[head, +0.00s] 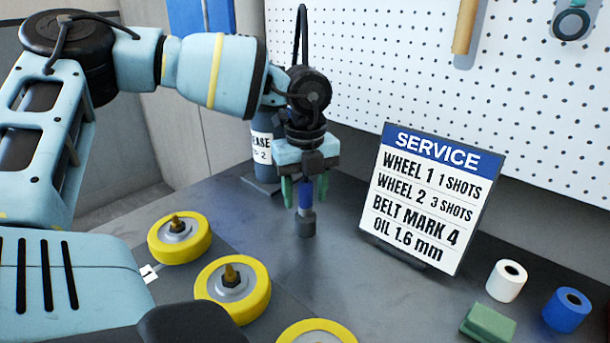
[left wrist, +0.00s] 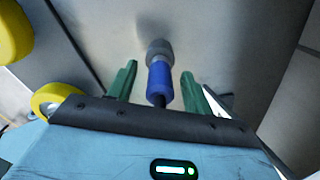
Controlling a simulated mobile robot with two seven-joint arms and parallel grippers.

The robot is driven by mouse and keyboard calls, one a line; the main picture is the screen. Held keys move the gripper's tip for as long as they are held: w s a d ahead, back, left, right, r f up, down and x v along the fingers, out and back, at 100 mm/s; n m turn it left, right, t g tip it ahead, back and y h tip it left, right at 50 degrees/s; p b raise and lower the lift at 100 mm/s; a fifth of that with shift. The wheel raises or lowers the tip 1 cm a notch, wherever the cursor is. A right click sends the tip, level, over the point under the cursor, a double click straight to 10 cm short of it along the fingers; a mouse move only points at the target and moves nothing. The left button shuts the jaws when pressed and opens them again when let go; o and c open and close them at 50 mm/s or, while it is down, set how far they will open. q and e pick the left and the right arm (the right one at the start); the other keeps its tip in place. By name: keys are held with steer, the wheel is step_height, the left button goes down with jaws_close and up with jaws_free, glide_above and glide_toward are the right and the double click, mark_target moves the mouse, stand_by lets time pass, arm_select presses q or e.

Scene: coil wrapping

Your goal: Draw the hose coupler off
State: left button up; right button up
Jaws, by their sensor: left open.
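The hose coupler (head: 306,222) has a blue sleeve and a grey end, and is upright over the dark bench. My left gripper (head: 305,189) points down at it with its green fingers open. In the left wrist view, the coupler's blue sleeve (left wrist: 160,80) lies between the two spread fingers of the gripper (left wrist: 158,72), with a visible gap on each side. A short black piece shows at the sleeve's near end. I cannot tell whether the grey end touches the bench. My right gripper is not in view.
Yellow wheels with brass-coloured fittings (head: 232,285) (head: 180,238) sit front left. A grease cylinder (head: 262,150) stands behind my gripper. A service sign (head: 432,200) stands to the right. A white roll (head: 506,281), a blue roll (head: 566,309) and a green block (head: 488,323) lie front right.

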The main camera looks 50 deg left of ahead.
mark_target(305, 181)
arm_select(q)
steer(key=shift+f, duration=0.35)
steer(key=shift+c, duration=0.4)
jaws_close()
steer(key=shift+r, duration=0.1)
steer(key=shift+r, duration=0.1)
steer(key=shift+r+p, duration=0.6)
steer(key=shift+r, duration=1.3)
